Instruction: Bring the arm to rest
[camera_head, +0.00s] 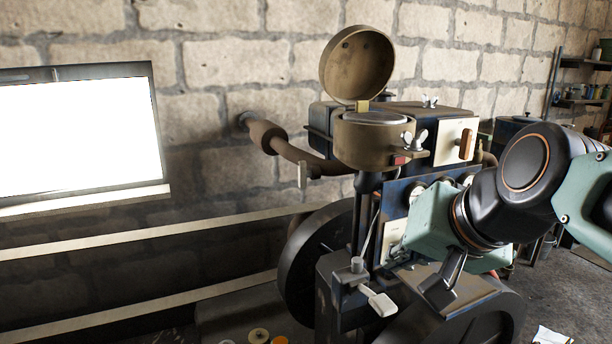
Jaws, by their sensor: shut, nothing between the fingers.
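My arm (525,170) reaches in from the right edge, with black joints and pale green links. It passes in front of the right side of the engine (340,285). My gripper (438,292) points down in front of the engine's lower right part. It is shut with nothing in it. Part of it is hidden by the green link, and I cannot tell whether it touches the engine.
A brass pot with a raised round lid (357,65) tops the engine. A dark wheel (300,265) is at its left, and a pale-ended lever (380,303) sticks out in front. A bright window (75,135) and pale rails (150,233) are left. Shelves (583,101) stand far right.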

